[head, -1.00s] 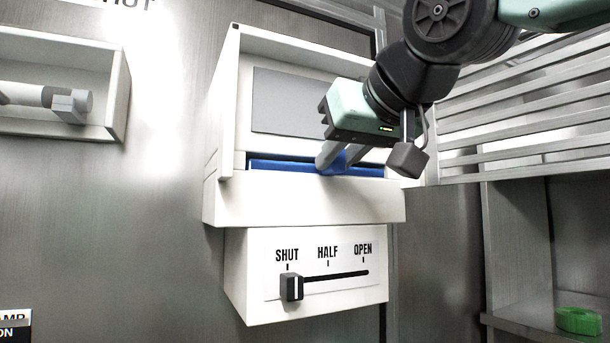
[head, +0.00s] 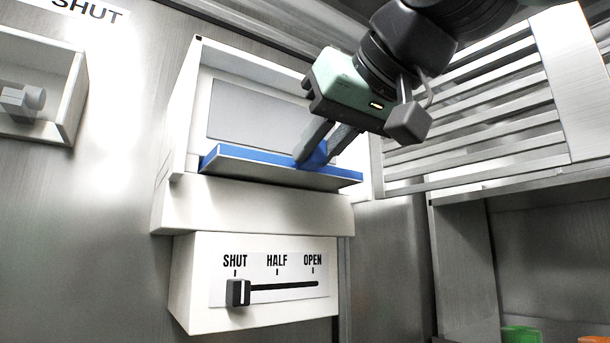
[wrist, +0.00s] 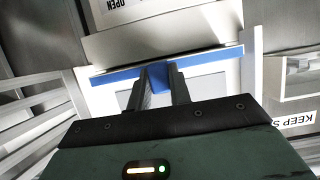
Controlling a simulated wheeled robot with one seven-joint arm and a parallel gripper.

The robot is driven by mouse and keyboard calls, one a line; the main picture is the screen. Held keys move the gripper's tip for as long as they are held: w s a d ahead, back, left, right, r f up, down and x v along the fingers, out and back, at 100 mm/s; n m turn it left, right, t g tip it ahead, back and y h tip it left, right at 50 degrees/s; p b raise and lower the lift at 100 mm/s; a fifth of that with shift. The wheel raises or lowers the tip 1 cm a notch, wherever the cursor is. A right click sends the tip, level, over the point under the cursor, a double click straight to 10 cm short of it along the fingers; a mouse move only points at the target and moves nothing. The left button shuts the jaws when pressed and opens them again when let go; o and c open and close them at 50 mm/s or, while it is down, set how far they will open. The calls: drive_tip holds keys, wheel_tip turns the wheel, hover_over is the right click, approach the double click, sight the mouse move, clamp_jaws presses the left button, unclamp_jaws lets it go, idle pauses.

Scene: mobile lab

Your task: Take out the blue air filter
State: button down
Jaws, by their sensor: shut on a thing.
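The blue air filter (head: 250,158) is a flat panel with a blue edge and a grey front face. In the head view it sticks out of the open front of the white housing (head: 180,130), above its lower lip. My gripper (head: 312,158) is shut on a blue tab at the filter's right half. In the wrist view the filter's blue edge (wrist: 208,62) runs across the picture, and the tab sits between the two fingers (wrist: 159,80). The far part of the filter inside the housing is hidden.
Below the housing is a slider box (head: 270,285) marked SHUT, HALF, OPEN, its black knob (head: 238,292) at SHUT. A slatted metal rack (head: 480,125) stands close on the right. A white wall box (head: 45,95) is at left. Green (head: 521,334) and orange (head: 580,339) items lie lower right.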

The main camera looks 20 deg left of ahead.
drive_tip(key=s+d+b, duration=0.7)
drive_tip(key=d, duration=0.1)
drive_tip(key=shift+s+d, duration=0.15)
drive_tip(key=shift+d, duration=0.15)
idle(0.3)
drive_tip(key=s+d+b, duration=0.9)
drive_tip(key=s+d, duration=0.2)
drive_tip(key=d, duration=0.2)
drive_tip(key=shift+b, duration=0.4)
idle(1.4)
idle(0.7)
